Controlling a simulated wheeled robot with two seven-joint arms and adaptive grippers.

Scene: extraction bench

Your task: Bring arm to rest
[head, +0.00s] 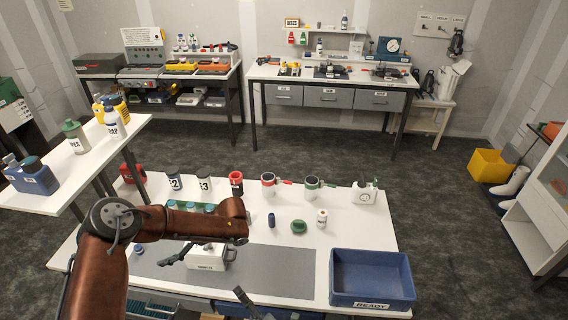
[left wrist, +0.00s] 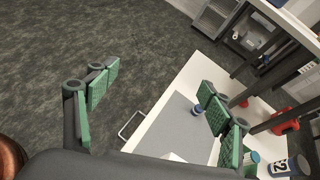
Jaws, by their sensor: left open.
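My left arm reaches in from the left over the white bench (head: 350,215) in the head view. My left gripper (head: 174,257) hangs low above the grey mat (head: 280,272), beside a white labelled box (head: 208,262). In the left wrist view its green-padded fingers (left wrist: 158,88) stand wide apart with nothing between them; dark floor and the bench edge show beyond. Dark parts, apparently my right gripper (head: 254,304), show at the bottom edge of the head view, mostly cut off. My left arm hides part of a green rack (head: 190,205).
A blue tray (head: 372,300) stands at the bench's front right. A side table (head: 85,175) with bottles is at left. The mat's right part is clear.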

